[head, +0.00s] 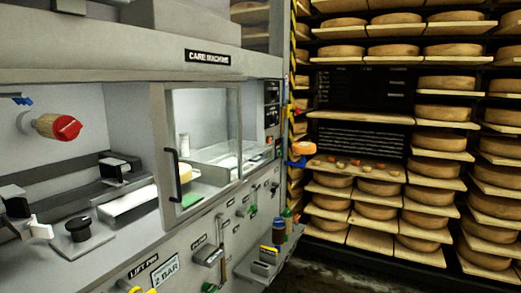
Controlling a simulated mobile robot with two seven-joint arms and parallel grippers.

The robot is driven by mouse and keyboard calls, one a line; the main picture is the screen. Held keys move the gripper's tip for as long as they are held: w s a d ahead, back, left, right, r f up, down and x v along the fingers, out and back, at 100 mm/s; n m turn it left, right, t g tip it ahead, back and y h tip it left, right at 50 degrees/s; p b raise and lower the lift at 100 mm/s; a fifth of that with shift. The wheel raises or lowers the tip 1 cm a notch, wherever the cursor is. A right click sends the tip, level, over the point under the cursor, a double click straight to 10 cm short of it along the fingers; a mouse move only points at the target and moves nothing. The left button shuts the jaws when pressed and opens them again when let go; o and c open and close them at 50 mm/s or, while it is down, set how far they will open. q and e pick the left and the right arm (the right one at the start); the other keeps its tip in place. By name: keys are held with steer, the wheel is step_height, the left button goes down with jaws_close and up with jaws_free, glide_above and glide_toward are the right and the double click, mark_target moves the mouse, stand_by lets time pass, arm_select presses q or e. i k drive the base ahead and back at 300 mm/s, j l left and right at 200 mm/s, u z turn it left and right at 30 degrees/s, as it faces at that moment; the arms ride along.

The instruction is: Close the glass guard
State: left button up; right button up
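The glass guard (215,118) is a clear pane in a grey metal frame on the front of the care machine, in the middle left of the head view. A black upright handle (172,176) sits on its left edge. The pane stands over the right part of the machine's chamber. The bay to its left is uncovered, with a red-capped round brush or knob (62,127) showing inside. Neither of my grippers can be made out in the head view.
The care machine (265,66) fills the left side. Levers, a black knob (78,229) and small bottles (279,230) line its front. Shelves of cheese wheels (444,112) stand at the right. Some dark floor (330,270) shows at the bottom.

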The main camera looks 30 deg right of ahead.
mark_target(155, 91)
steer(key=z, duration=0.5)
steer(key=i+l, duration=0.25)
steer(key=l, duration=0.2)
steer(key=i+l, duration=0.55)
steer(key=l, duration=0.3)
steer(key=i+l, duration=0.25)
steer(key=l, duration=0.2)
